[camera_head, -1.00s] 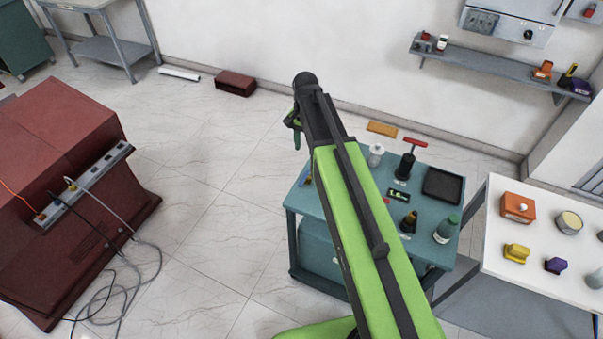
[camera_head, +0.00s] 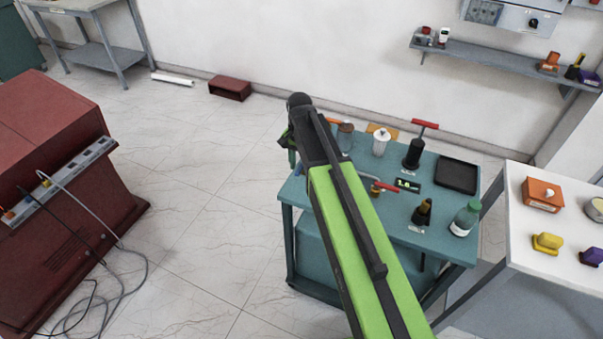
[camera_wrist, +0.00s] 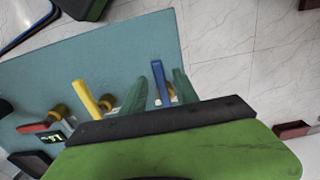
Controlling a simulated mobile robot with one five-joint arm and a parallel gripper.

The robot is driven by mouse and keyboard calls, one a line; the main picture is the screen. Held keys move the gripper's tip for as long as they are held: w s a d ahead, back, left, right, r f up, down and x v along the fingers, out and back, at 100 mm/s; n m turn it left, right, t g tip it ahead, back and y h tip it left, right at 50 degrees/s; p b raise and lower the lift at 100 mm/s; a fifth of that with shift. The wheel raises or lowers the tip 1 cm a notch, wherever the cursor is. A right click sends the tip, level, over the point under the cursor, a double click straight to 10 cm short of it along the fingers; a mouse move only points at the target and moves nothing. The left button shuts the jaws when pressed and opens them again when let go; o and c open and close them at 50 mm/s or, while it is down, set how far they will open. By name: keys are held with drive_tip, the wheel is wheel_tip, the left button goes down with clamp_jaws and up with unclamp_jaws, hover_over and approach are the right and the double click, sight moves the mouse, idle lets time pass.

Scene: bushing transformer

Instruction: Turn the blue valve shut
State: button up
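The blue valve handle (camera_wrist: 161,82) shows in the wrist view as a long blue lever over the teal cart top (camera_wrist: 140,45). My gripper (camera_wrist: 158,88) is open, with one dark green finger on each side of the blue lever. Gaps show between the lever and both fingers; I cannot tell how deep the lever sits. In the head view my gripper (camera_head: 289,140) is at the cart's left back corner, partly hidden by my arm.
A yellow valve lever (camera_wrist: 86,99) and a red one (camera_wrist: 33,127) stand left of the blue one in the wrist view. Bottles (camera_head: 466,218) and a black tray (camera_head: 456,175) are on the cart. A white table (camera_head: 540,225) adjoins at right.

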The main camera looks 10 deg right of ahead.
clamp_jaws()
drive_tip(key=shift+s, duration=0.1)
idle(1.2)
